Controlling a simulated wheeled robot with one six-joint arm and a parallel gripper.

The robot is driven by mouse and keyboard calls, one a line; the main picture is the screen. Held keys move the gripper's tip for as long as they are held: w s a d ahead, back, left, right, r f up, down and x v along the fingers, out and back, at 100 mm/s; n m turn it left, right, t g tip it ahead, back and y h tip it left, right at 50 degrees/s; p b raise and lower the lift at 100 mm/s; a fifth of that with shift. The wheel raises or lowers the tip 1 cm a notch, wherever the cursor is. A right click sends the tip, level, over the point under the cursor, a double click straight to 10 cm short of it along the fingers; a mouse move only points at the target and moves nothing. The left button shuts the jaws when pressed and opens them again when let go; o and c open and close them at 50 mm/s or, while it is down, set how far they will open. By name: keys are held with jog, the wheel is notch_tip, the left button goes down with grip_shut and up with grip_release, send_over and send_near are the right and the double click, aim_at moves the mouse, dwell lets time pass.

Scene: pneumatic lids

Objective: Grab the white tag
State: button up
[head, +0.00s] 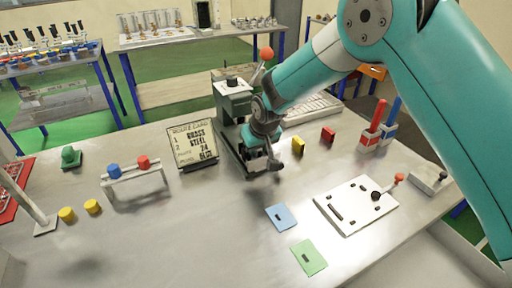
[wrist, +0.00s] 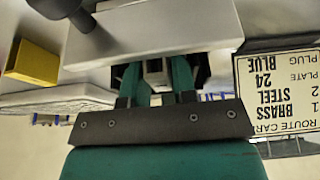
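My gripper (head: 272,163) points down over the middle of the bench, close to the front of a grey-green machine (head: 232,100). In the wrist view two teal parts stand apart with a small pale piece (wrist: 156,72) between them; I cannot tell what that piece is or whether the fingers press on it. I cannot make out a white tag for certain in either view. A blue slotted tag (head: 281,217) and a green slotted tag (head: 309,257) lie flat on the bench, in front of and apart from my gripper.
A white slotted plate (head: 350,220) with a red-knobbed lever lies to the right. A route card (head: 193,146) stands left of my gripper; it also shows upside down in the wrist view (wrist: 280,90). Yellow (head: 298,146) and red blocks stand behind. The front left bench is mostly clear.

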grip_shut()
